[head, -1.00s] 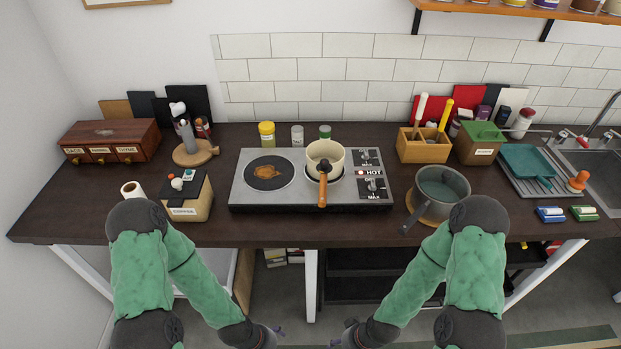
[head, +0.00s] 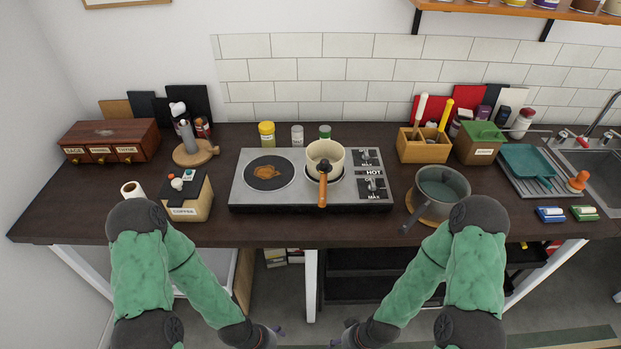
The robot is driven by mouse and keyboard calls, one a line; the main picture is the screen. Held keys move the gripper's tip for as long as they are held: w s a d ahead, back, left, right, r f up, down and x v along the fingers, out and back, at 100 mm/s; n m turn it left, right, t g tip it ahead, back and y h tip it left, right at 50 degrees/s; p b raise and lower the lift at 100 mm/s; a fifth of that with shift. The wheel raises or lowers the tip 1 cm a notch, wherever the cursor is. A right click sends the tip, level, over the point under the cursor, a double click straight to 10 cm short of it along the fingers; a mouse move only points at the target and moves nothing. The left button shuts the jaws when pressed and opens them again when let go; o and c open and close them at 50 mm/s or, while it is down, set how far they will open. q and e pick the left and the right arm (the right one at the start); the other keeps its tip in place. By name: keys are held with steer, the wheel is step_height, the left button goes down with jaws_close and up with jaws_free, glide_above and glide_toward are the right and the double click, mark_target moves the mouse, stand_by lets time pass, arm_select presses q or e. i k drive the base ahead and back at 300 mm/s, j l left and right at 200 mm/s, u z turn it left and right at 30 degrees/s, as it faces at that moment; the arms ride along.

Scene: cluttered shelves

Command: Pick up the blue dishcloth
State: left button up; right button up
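A small folded blue and white cloth (head: 550,214) lies flat near the front edge of the counter at the right, just in front of the sink area. A similar green and white cloth (head: 584,213) lies close to its right. My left gripper (head: 279,332) is at the bottom of the view, below the counter's front edge and far from the blue cloth. My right gripper (head: 340,338) is also low, in front of the counter and well left of the blue cloth. Both grippers show only in part, too little to tell whether they are open or shut.
A grey pot (head: 441,190) on a wooden board stands left of the blue cloth. A drying tray (head: 527,185) with a teal pan is behind it. A hob (head: 240,194) with a cream saucepan (head: 325,155) fills the middle. The counter front between pot and blue cloth is bare.

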mark_target(549, 215)
steer(key=z, duration=1.8)
